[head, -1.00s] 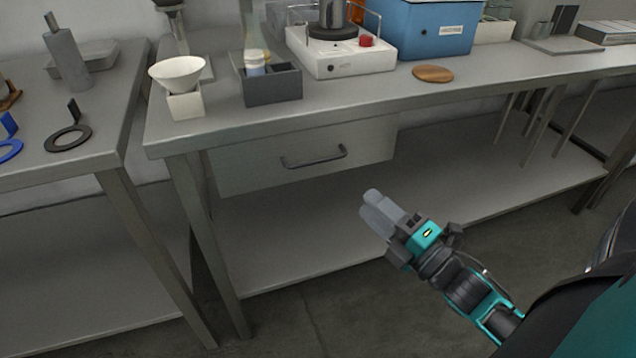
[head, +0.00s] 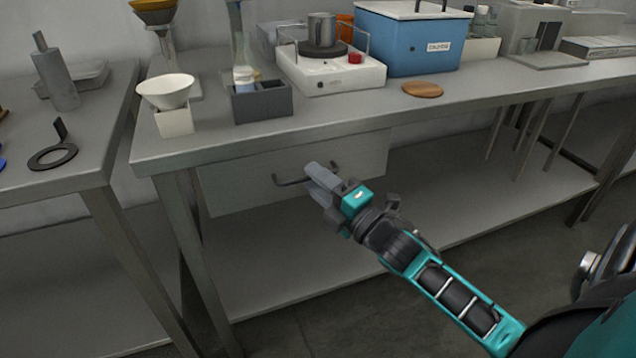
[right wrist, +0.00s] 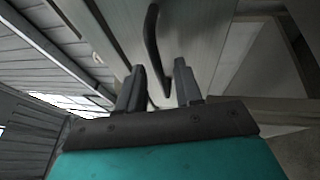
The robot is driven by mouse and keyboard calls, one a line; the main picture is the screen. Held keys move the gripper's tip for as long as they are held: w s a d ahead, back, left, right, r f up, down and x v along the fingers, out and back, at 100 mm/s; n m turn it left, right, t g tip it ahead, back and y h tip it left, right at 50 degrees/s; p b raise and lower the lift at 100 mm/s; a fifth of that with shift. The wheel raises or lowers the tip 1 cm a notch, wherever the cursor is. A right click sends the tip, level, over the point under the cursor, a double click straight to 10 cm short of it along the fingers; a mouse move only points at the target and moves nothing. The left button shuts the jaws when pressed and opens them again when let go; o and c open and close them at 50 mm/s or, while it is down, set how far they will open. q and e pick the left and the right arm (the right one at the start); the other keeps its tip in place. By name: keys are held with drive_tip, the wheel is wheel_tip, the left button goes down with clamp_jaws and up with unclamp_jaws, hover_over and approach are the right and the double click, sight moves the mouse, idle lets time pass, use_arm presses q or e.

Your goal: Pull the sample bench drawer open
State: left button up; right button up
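The sample bench drawer (head: 235,187) is a grey front under the bench top, and it looks closed. Its dark bar handle (head: 288,181) runs across the front; the middle is partly hidden by my right gripper in the head view. My right gripper (head: 316,180) is at the handle's right half. In the right wrist view its two fingers (right wrist: 161,84) are apart, and one end of the handle (right wrist: 153,40) shows between them. I cannot tell whether a finger touches the handle. My left gripper is not in view.
On the bench top (head: 350,108) stand a white funnel (head: 165,91), a dark grey holder (head: 262,103), a white hotplate (head: 335,78), a blue box (head: 410,40) and a wooden disc (head: 422,90). A lower shelf (head: 440,185) lies below. Floor in front is clear.

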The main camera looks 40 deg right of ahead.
clamp_jaws()
idle(0.4)
idle(1.1)
